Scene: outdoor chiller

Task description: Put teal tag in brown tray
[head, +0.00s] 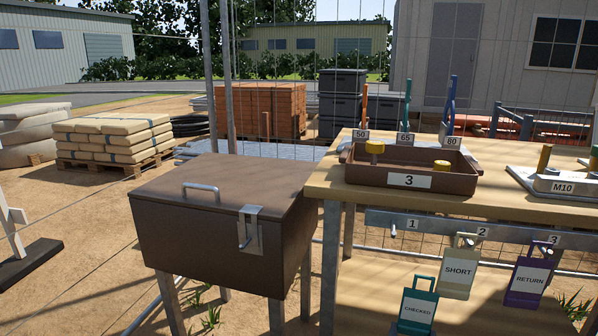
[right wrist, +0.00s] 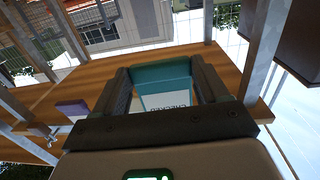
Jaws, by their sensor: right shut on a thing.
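The teal tag (head: 418,310), marked CHECKED, is at the bottom of the head view, below the rail and apart from hook 1 (head: 393,231). Its lower end is cut off by the frame. In the right wrist view the teal tag (right wrist: 165,100) is between the two dark fingers of my right gripper (right wrist: 162,78), which is shut on it. The brown tray (head: 362,172), labelled 3, sits on the wooden table above and holds yellow-topped pieces. My left gripper is not in view.
A tan SHORT tag (head: 459,272) and a purple RETURN tag (head: 528,280) hang from the rail (head: 375,219) under the table edge. A brown lidded box (head: 205,240) stands left of the table (head: 345,195). An M10 holder (head: 555,184) is right of the tray.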

